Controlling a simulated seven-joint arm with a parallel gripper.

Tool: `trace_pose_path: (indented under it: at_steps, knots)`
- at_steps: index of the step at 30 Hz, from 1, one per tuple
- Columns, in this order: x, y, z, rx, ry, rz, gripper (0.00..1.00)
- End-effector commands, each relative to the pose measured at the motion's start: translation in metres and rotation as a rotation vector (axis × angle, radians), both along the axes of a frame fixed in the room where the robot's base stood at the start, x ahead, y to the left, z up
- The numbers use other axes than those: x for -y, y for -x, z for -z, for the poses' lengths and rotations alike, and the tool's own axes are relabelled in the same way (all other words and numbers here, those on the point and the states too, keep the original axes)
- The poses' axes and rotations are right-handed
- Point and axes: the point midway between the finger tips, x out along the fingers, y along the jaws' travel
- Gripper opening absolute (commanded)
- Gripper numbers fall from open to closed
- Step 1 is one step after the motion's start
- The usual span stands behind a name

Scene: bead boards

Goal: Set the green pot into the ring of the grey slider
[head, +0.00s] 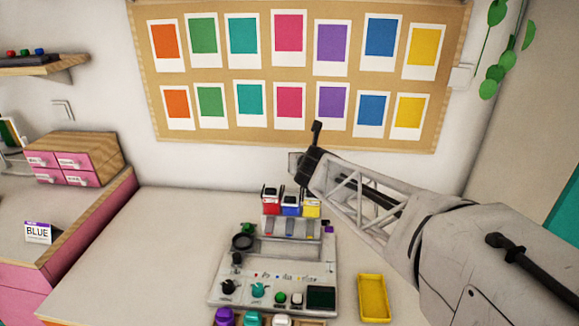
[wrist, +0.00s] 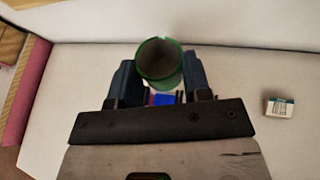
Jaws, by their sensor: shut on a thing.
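In the wrist view the green pot (wrist: 160,63), a round open-topped cup with a dark inside, is between the two dark fingers of my gripper (wrist: 160,76). The fingers press on its left and right sides. In the head view the end of my arm is above and behind the board, and I cannot make out the pot there. A dark round ring (head: 242,241) lies at the left of the grey board (head: 285,268); it looks like the ring of the grey slider. The ring is well below and left of my gripper. A small green thing lies just behind it.
Knobs, buttons and a dark screen (head: 321,298) fill the board's front. A yellow tray (head: 373,297) lies to its right. The table left of the board is clear.

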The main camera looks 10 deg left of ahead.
Motion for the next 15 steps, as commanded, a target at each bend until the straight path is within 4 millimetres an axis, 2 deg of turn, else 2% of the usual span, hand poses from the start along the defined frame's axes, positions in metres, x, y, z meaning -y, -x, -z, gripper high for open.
trace_pose_path:
  at_steps: [6,15]
  knots:
    - [0.050,-0.041,0.000,-0.001,0.000,0.076,0.20]
    - [0.117,-0.089,0.003,-0.002,0.001,0.174,0.20]
